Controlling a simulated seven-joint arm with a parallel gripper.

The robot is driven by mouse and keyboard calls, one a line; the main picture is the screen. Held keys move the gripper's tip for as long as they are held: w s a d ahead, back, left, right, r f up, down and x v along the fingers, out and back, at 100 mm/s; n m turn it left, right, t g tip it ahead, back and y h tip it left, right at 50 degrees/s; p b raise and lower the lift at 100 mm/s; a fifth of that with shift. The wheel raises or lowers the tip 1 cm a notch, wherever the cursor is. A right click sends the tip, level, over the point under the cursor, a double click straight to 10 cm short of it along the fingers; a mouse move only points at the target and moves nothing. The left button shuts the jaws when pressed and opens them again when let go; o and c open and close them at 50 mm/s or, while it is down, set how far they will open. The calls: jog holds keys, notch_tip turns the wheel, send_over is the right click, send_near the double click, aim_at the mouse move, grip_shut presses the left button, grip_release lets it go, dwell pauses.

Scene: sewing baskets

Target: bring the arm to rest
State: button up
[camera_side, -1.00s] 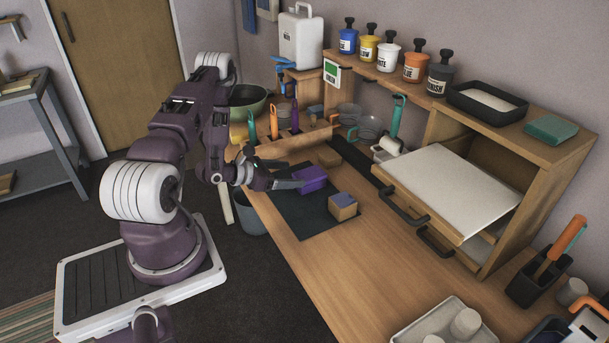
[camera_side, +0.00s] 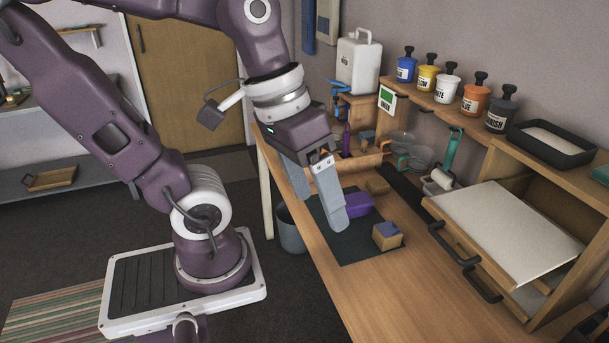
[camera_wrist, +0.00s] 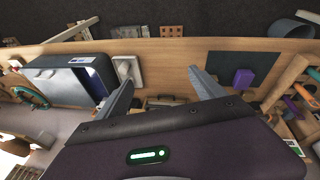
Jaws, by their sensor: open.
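My gripper (camera_side: 318,212) is open, with nothing between its two grey fingers. In the side view it hangs pointing down in front of the bench, and one fingertip overlaps the dark mat (camera_side: 350,245) in the picture. The purple block (camera_side: 358,204) lies on the mat, apart from the fingers as far as I can tell, and is partly hidden by one. In the wrist view the gripper (camera_wrist: 160,76) also shows spread and empty, with the purple block (camera_wrist: 243,78) off to the right. My arm is raised and bent above its base.
A wooden block with a blue top (camera_side: 388,236) sits at the mat's right edge. A shelf with several labelled pots (camera_side: 447,88) and a pale board (camera_side: 505,228) stand to the right. A grey bin (camera_side: 291,232) stands on the floor by the bench.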

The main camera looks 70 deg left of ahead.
jog(key=shift+s+a+r+m+t+y, duration=0.2)
jog(key=shift+a+r+m+t+y, duration=0.2)
jog(key=shift+a+m+t+y, duration=0.15)
jog(key=shift+s+a+r+m+t+y, duration=0.2)
jog(key=shift+a+r+m+t+y, duration=0.2)
jog(key=shift+a+t, duration=0.25)
